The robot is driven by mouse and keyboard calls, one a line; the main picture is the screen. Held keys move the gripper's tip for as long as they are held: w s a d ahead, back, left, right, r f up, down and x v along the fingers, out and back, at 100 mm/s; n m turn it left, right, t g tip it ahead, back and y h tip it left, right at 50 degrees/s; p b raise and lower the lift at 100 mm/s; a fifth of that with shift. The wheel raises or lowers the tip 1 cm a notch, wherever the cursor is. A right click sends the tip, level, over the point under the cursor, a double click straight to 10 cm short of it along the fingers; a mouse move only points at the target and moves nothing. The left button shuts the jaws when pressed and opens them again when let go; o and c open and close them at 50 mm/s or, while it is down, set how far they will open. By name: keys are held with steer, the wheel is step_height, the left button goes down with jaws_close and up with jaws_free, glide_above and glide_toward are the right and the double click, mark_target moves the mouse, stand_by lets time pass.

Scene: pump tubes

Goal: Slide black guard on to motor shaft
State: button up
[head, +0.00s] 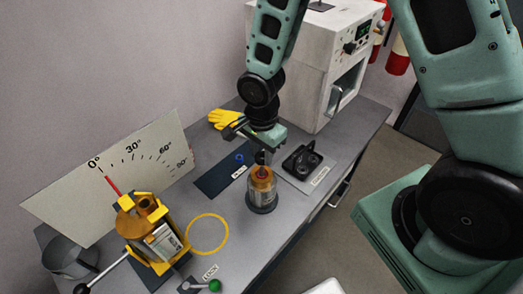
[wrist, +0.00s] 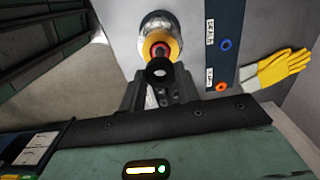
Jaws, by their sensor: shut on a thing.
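The black guard (wrist: 159,71) is a small dark ring with a hole in it, held between the fingertips of my gripper (wrist: 160,88) in the wrist view. In the head view, my gripper (head: 262,151) is above a clear, orange-topped cylinder, which I take to be the motor (head: 262,188), standing upright on a dark base. In the wrist view, the motor (wrist: 160,30) lies just beyond the guard, with a red ring around its middle. The guard overlaps the motor's end there and hides the shaft. I cannot tell whether guard and shaft touch.
A dark mat (head: 213,183) with a blue ring (head: 239,157) lies left of the motor. A black tray (head: 302,160) lies to its right. A yellow glove (head: 224,118), a white machine (head: 310,75) and a yellow-framed stand (head: 150,235) are also on the bench.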

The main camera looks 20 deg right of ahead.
mark_target(261, 164)
steer(key=shift+f+b, duration=0.75)
steer(key=shift+f, duration=0.4)
steer(key=shift+f+b, duration=1.25)
steer(key=shift+f, duration=0.1)
stand_by(1.0)
steer(key=o, duration=1)
step_height(261, 164, up, 18)
steer(key=shift+f+b, duration=0.25)
steer(key=shift+b, duration=0.55)
